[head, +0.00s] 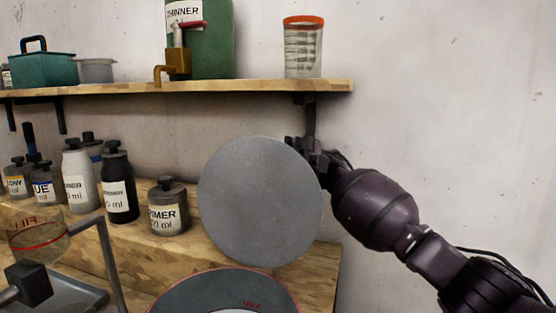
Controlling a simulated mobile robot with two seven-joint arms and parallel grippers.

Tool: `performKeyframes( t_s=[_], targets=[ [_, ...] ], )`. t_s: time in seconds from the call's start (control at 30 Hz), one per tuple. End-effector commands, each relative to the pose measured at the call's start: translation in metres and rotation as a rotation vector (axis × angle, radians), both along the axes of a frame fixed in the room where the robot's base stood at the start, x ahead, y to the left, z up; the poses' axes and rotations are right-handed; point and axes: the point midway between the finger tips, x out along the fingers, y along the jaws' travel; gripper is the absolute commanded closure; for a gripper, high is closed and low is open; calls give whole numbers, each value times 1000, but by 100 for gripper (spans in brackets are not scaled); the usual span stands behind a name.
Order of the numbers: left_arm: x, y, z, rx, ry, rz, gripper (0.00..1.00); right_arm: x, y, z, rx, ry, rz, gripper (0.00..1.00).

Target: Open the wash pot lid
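A large flat grey disc, the wash pot lid (257,200), stands nearly upright with its face to me above the back of the bench. Below it, at the bottom edge, is the round wash pot (182,297) with a thin red rim line, partly cut off by the picture; its inside shows pale. My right gripper (303,148) comes in from the right and is at the lid's upper right edge. Its fingers are partly hidden behind the disc, so I cannot tell whether they grip it. My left gripper is not in view.
A wooden shelf (271,87) above holds a green thinner can (212,45), a clear cup (303,52) and a teal box (43,69). Several labelled bottles and a primer jar (168,212) stand left of the lid. A metal frame (108,262) and measuring cup (38,240) are lower left.

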Motion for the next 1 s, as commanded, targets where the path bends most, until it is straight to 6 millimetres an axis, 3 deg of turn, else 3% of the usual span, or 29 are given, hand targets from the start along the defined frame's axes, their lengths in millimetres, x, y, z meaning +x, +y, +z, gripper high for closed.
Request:
performKeyframes(
  t_s=[0.33,0.37,0.5,0.53,1.0],
  targets=[
    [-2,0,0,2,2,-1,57,0,0,3,2,1,-3,100],
    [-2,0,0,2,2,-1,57,0,0,3,2,1,-3,83],
    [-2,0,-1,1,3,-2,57,0,0,2,2,1,-2,61],
    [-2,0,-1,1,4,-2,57,0,0,2,2,1,-2,60],
    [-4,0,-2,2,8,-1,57,0,-1,-2,-1,2,-2,60]
  ],
)
